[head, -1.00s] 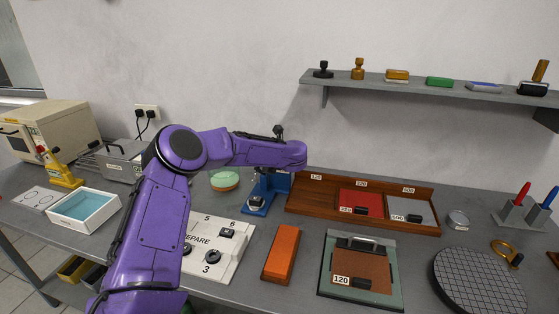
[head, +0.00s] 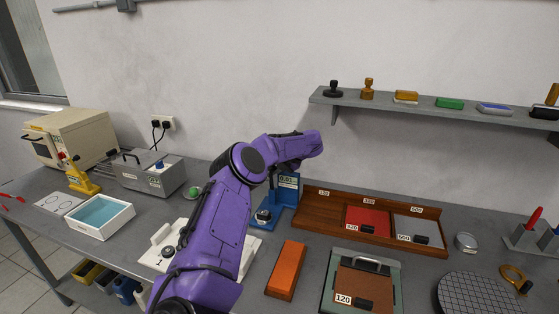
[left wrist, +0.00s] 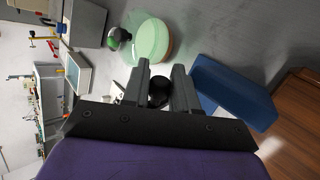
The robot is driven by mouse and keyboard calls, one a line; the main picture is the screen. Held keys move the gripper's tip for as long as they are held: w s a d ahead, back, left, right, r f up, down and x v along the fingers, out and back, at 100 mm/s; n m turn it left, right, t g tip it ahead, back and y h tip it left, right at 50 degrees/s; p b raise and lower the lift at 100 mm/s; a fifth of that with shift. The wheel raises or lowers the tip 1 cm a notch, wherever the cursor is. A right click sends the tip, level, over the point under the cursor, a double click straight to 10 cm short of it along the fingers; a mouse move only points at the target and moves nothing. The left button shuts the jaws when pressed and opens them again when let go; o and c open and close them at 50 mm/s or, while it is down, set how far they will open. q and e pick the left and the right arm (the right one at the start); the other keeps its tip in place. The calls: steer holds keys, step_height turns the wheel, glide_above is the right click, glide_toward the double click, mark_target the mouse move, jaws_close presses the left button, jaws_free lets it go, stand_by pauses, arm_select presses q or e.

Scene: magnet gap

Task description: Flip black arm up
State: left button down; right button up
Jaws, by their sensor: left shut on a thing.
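My left gripper (left wrist: 160,88) is shut on a black rounded knob (left wrist: 158,94), which sits between its two fingers in the left wrist view. I take this knob to be part of the black arm; the rest of that arm is hidden. The blue stand (head: 287,190) with a 0.01 label is just below my purple wrist in the head view. It also shows right of the fingers in the left wrist view (left wrist: 232,92). In the head view my left fingertips are hidden behind the wrist. My right gripper is out of view.
A pale green round pad (left wrist: 150,41) lies beyond the fingers. A white panel (head: 158,258) is partly covered by my left arm. An orange block (head: 286,270), a wooden tray (head: 312,221) and a green-framed plate (head: 333,280) lie to the right. A shelf (head: 440,109) hangs above.

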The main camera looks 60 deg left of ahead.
arm_select(q)
steer(key=shift+w+a, duration=0.1)
stand_by(0.3)
steer(key=c, duration=1)
jaws_free()
steer(key=shift+c, duration=0.2)
